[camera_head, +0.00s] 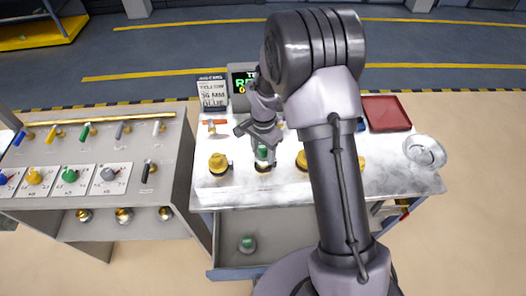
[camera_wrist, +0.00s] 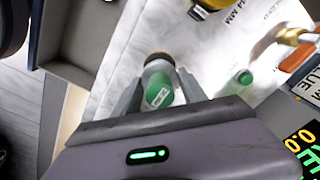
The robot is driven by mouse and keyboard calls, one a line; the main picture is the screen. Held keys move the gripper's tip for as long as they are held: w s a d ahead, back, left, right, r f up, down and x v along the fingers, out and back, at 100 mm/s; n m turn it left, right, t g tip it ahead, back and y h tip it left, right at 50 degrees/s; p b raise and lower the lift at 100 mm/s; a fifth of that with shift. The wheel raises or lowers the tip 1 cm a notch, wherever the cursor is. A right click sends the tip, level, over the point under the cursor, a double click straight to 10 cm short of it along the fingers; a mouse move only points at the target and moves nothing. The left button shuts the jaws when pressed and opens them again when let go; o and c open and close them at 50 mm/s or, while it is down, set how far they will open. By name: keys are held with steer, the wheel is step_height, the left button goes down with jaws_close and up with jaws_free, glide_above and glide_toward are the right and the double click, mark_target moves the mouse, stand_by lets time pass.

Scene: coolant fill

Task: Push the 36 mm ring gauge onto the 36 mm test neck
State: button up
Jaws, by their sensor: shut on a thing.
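My gripper (camera_wrist: 162,98) is shut on a green-topped piece (camera_wrist: 158,90) with a pale skirt and a small white label, too small to read. In the head view the gripper (camera_head: 263,148) points down at the white bench, with the green of the held piece (camera_head: 262,154) between its fingers. A dark brass-coloured neck (camera_head: 264,167) is directly beneath the piece; it also shows past the fingertips in the wrist view (camera_wrist: 159,57). I cannot tell whether piece and neck touch, or whether the piece is the 36 mm ring gauge.
Yellow fittings (camera_head: 218,163) stand on the bench left and right of the neck. A sign (camera_head: 212,94) and a screen stand behind, a red tray (camera_head: 386,113) and a clear dish (camera_head: 425,152) at right. An open drawer below holds a green-topped piece (camera_head: 247,243). A rack of coloured handles (camera_head: 88,130) stands left.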

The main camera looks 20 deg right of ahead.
steer(key=shift+f+b, duration=0.35)
steer(key=shift+f, duration=0.05)
steer(key=shift+f, duration=0.1)
